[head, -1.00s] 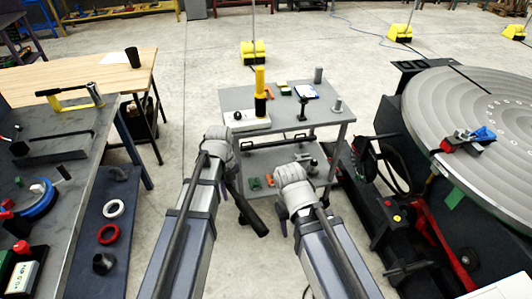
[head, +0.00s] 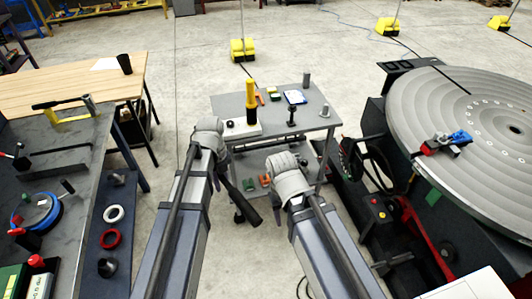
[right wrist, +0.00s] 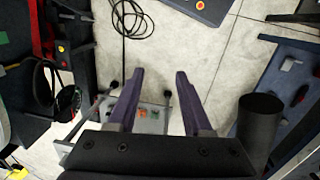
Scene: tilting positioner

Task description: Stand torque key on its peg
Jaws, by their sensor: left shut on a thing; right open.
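My left gripper (head: 218,160) is shut on a dark, bar-like thing (head: 243,203), which slants down to the right in front of the cart; I take it for the torque key. Its gripped end and the left fingertips are hidden behind my wrist. A black cylinder (right wrist: 261,122) at the right of the right wrist view may be part of it. My right gripper (right wrist: 158,98) is open and empty; in the head view its fingers are mostly hidden. Upright posts stand on the cart: one grey at the back (head: 306,79), one at the right (head: 325,110). I cannot tell which is the peg.
The grey cart (head: 226,103) carries a yellow-and-black upright cylinder (head: 251,97) on a white block, plus small items. A round turntable (head: 420,105) with a red-and-blue clamp (head: 447,143) stands at right. A cluttered bench (head: 75,140) is at left. Floor between bench and cart is clear.

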